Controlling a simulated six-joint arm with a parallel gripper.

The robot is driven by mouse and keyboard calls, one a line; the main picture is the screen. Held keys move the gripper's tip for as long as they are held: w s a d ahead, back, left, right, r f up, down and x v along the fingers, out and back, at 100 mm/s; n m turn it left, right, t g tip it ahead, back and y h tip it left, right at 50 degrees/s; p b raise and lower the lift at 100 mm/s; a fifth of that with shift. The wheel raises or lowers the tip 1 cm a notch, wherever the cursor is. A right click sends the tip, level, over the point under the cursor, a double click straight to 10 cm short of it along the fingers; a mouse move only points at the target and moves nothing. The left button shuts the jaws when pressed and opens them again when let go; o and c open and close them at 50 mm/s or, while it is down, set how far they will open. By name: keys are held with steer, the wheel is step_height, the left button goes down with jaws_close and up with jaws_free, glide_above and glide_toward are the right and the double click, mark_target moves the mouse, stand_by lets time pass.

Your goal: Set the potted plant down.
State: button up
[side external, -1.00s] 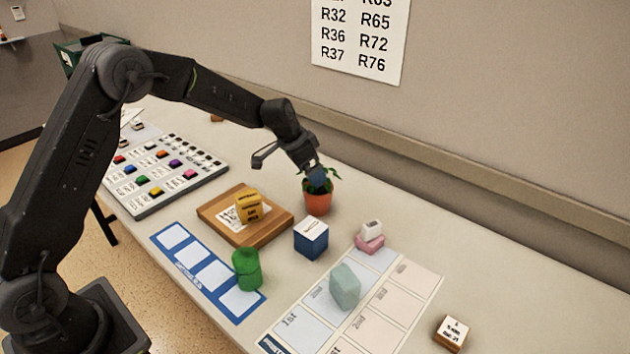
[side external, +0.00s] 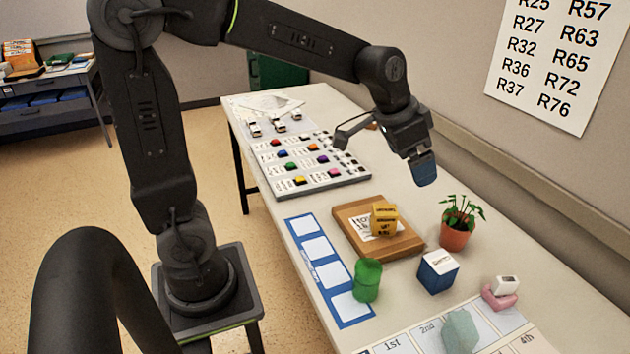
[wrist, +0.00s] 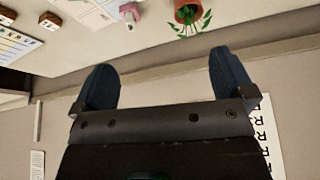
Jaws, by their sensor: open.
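The potted plant (side external: 455,237), green leaves in a terracotta pot, stands upright on the table (side external: 402,282), right of the wooden board and behind the blue and white cube. My gripper (side external: 424,172) is above and to the left of the plant, clear of its leaves. In the wrist view my gripper (wrist: 165,70) has its two blue fingers wide apart with nothing between them. The plant (wrist: 187,12) shows at the top edge of that view, partly cut off, beyond the fingertips.
Near the plant are a wooden board (side external: 350,226) with a yellow block (side external: 384,219), the blue and white cube (side external: 437,272), a green cylinder (side external: 367,280) and a pink block (side external: 499,298). The wall (side external: 560,160) rises close behind. Bare table lies around the pot.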

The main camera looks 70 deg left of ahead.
steer(key=s+n+t+y, duration=0.1)
steer(key=s+n, duration=0.1)
steer(key=s, duration=1.6)
steer(key=shift+s+d, duration=0.2)
steer(key=shift+d, duration=0.1)
